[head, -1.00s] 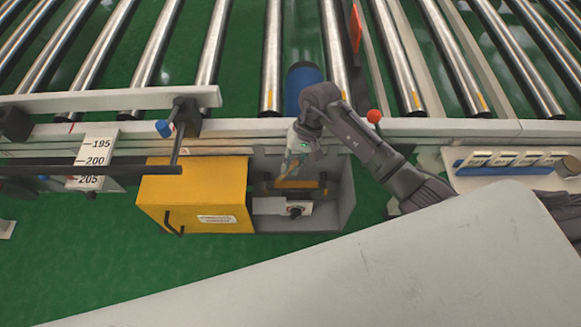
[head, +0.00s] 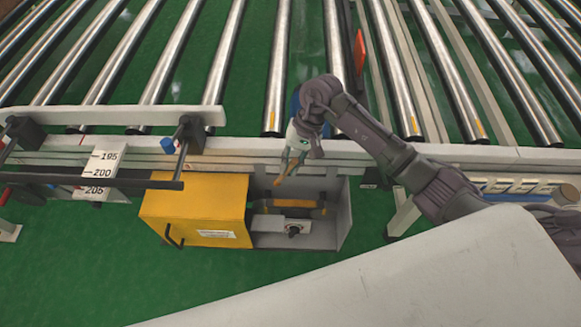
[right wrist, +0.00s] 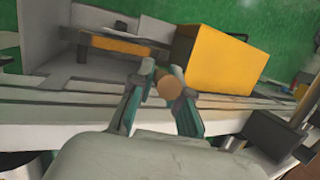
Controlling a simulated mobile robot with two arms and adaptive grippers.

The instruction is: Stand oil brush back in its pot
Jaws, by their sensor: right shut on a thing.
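My right gripper (head: 293,160) is shut on a thin tan wooden stick (head: 286,172), which looks like the oil brush's handle. It is held tilted above the open grey cabinet (head: 343,215) in the head view. In the right wrist view, the stick's round tan end (right wrist: 169,88) points at the camera between the two fingers of the gripper (right wrist: 163,95). The bristle end is not visible. I cannot make out a pot for certain. A blue cylinder (head: 296,104) shows partly behind my right arm. My left gripper is not in view.
A yellow door or box (head: 196,207) with a black handle stands beside the cabinet. Inside the cabinet are an orange-brown bar (head: 297,203) and a white block with a black knob (head: 292,229). Conveyor rollers (head: 228,60) lie behind. A pale panel (head: 430,275) fills the front right.

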